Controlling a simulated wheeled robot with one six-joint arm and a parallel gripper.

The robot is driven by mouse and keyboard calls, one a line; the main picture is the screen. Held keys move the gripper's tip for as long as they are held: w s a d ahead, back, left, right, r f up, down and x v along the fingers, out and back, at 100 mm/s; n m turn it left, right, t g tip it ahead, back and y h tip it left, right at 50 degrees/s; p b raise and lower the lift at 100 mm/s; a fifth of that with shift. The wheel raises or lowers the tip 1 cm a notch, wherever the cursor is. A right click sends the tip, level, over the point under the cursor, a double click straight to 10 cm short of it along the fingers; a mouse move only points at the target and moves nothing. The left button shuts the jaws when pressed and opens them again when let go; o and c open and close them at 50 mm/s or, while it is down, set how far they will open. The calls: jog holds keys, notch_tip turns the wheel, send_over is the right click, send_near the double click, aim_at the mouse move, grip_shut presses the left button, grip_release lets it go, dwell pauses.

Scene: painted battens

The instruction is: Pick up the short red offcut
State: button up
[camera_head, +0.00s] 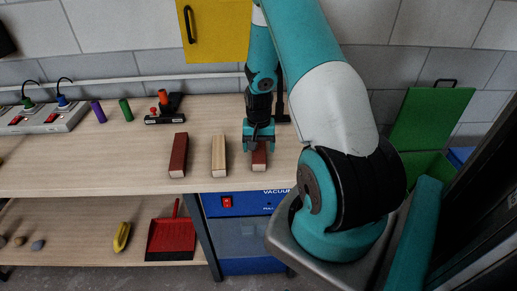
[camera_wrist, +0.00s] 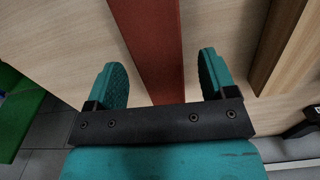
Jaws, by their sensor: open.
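A red batten (camera_head: 259,160) lies on the wooden bench top near its front edge, its far part hidden under my gripper (camera_head: 259,146). In the wrist view the same red piece (camera_wrist: 154,45) runs between my gripper's two teal fingers (camera_wrist: 161,78), with a gap on each side. My gripper is open and points down over it. A second red batten (camera_head: 178,156) lies further left and shows its full length. The near red piece's full length is hidden, so I cannot compare the two for certain.
A plain wood batten (camera_head: 219,156) lies between the two red ones, and close beside my fingers in the wrist view (camera_wrist: 285,45). Behind are a black tool with orange parts (camera_head: 165,107), green and purple cylinders, and a power strip (camera_head: 45,117). An open green box (camera_head: 430,135) stands right.

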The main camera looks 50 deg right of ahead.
jog(key=shift+f, duration=1.2)
jog(key=c, duration=1)
jog(key=shift+c, duration=0.2)
